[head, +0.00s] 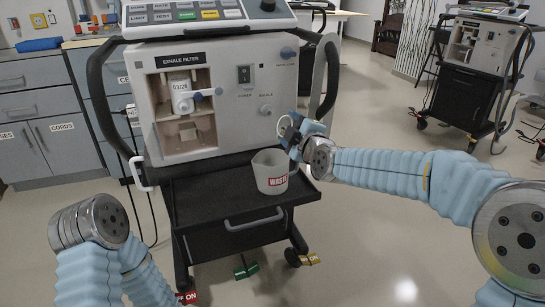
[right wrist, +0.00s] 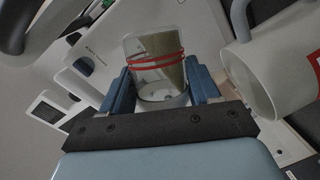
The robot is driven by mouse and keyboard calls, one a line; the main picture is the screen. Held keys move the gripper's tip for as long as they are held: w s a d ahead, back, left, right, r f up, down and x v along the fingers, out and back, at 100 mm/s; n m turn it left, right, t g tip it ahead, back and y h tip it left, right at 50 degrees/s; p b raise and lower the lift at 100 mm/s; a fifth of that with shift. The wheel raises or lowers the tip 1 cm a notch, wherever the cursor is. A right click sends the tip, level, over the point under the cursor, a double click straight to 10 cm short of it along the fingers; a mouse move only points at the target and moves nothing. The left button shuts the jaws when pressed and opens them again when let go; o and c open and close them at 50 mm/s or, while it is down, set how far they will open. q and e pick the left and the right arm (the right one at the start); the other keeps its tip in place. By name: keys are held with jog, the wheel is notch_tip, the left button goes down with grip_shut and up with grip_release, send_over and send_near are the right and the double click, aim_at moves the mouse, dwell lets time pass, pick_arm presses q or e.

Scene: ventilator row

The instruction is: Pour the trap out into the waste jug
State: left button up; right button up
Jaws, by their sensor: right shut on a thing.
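My right gripper (head: 291,132) is shut on the trap, a clear cup with red bands (right wrist: 155,62) that sits between the two blue fingers in the right wrist view. In the head view the gripper and trap are small, and the trap's tilt is hard to tell. The white waste jug (head: 270,173), with a red WASTE label, stands on the black cart shelf just below and left of the gripper. The jug also shows at the right of the right wrist view (right wrist: 265,72), beside the trap and apart from it. My left gripper is out of view; only its arm shows.
The ventilator (head: 224,85), with an open EXHALE FILTER bay, stands behind the jug on the black cart shelf (head: 205,205). A grey side rail or hose (head: 322,75) rises close behind my right gripper. Another ventilator cart (head: 470,80) stands at the back right.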

jog(key=shift+a+f+n+b, duration=0.15)
jog(key=shift+f+n+b, duration=0.2)
jog(key=shift+f+n, duration=0.3)
dwell(0.5)
jog(key=shift+s+a+r+n+t+p, duration=0.3)
jog(key=shift+s+a+n+p, duration=0.25)
jog(key=shift+n, duration=0.4)
dwell(0.8)
jog(key=shift+s+a+r+n+t, duration=0.1)
jog(key=shift+a+r+n+t, duration=0.1)
jog(key=shift+n, duration=0.45)
jog(key=shift+a+r+n+t, duration=0.1)
jog(key=shift+n+t, duration=0.1)
jog(key=shift+n, duration=0.45)
dwell(1.3)
